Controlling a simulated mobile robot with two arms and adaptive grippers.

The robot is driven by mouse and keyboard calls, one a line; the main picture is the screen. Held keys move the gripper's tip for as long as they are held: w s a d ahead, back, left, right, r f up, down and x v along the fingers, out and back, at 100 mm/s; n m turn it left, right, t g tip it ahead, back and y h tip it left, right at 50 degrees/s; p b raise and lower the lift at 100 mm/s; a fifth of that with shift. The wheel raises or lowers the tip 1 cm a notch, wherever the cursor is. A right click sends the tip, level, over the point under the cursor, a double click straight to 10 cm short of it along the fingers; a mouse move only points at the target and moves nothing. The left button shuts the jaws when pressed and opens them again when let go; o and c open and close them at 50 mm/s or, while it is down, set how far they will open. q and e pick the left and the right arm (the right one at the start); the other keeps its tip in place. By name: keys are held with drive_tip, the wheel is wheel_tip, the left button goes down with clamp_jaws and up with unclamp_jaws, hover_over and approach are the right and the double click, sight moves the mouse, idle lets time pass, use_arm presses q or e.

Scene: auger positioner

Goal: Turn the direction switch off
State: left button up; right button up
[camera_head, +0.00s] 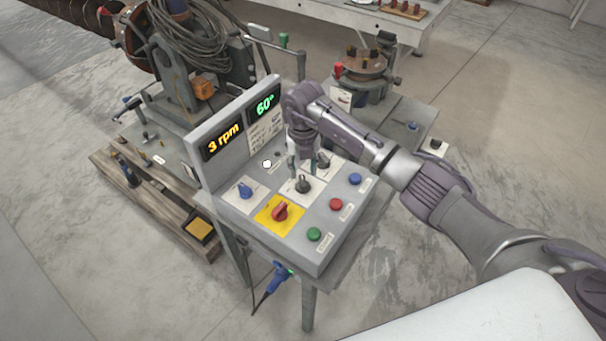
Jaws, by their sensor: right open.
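The control box (228,166) stands on a metal stand, with an upright display panel and a sloped switch face. A black rotary knob (303,185) on a white plate sits near the middle of the face. A second dark knob (322,161) sits behind it, partly hidden by my gripper. I cannot read the labels, so I cannot tell which is the direction switch. My right gripper (302,171) points down with open fingers just above and behind the middle black knob; I cannot tell whether it touches anything. My left gripper is not in view.
The face also carries a blue knob (245,191), a red knob (281,211) on a yellow plate, and green (314,234), red (336,204) and blue (355,179) buttons. The displays read "3 rpm" and "60°". Machinery with cables (200,50) stands behind.

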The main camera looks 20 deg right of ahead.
sight(303, 180)
drive_tip(key=shift+f+p, duration=0.35)
drive_tip(key=shift+f, duration=1.95)
clamp_jaws()
